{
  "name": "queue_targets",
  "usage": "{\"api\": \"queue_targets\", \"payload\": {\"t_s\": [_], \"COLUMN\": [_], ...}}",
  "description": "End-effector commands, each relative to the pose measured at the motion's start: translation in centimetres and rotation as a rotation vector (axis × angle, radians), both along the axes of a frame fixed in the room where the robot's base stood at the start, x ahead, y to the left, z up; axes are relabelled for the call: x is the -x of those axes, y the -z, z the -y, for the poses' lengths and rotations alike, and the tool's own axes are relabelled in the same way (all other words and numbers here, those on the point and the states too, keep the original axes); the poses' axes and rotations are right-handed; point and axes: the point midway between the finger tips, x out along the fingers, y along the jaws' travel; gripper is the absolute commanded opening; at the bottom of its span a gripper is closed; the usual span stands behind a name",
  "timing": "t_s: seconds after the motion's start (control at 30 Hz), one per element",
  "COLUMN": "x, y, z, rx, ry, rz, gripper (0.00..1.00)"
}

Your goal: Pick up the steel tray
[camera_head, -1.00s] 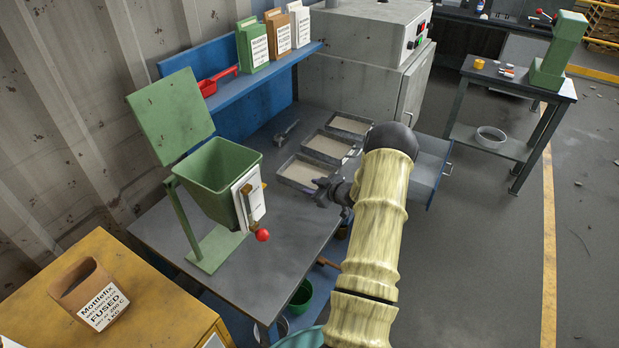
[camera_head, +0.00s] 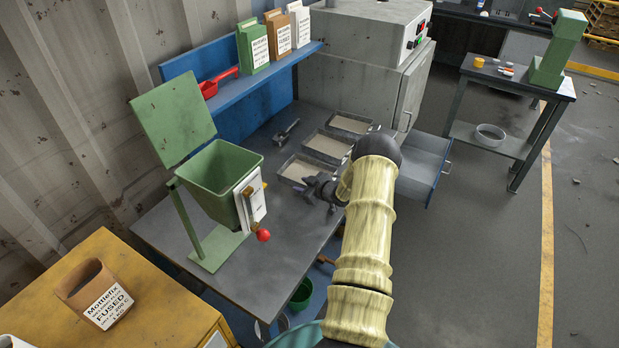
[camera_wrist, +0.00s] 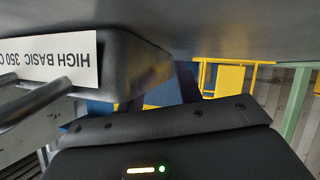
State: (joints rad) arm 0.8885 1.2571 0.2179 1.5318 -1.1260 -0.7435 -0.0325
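Several steel trays with pale grey contents stand in a row on the grey workbench: the near tray (camera_head: 297,172), the middle tray (camera_head: 326,148) and the far tray (camera_head: 349,124). My gripper (camera_head: 312,190) is beside the near tray's right-hand near corner, low over the bench. Its dark fingers look spread apart, with nothing seen between them. In the wrist view, a dark tray wall (camera_wrist: 145,62) with a white label reading "HIGH BASIC 350 C" is close, upside down. Contact between fingers and tray cannot be told.
A green hopper (camera_head: 220,185) with a red-knobbed lever stands left of the trays. A metal tool (camera_head: 287,131) lies behind them. A grey furnace (camera_head: 365,60) stands at the back, with an open drawer (camera_head: 425,165) on the right. The bench front is clear.

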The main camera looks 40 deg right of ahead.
Motion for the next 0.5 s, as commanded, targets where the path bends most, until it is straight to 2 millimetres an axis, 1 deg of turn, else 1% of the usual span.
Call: {"api": "queue_targets", "payload": {"t_s": [0.1, 0.13, 0.2, 0.3, 0.5], "x": [0.01, 0.01, -0.04, -0.08, 0.1], "y": [-0.02, -0.02, -0.02, -0.02, 0.0], "z": [0.01, 0.01, -0.06, -0.14, 0.15], "rx": [0.0, 0.0, 0.0, 0.0, 0.0], "ry": [0.0, 0.0, -0.001, -0.002, 0.002], "rz": [0.0, 0.0, 0.0, 0.0, 0.0], "gripper": [0.35, 0.31, 0.17, 0.0, 0.0]}}
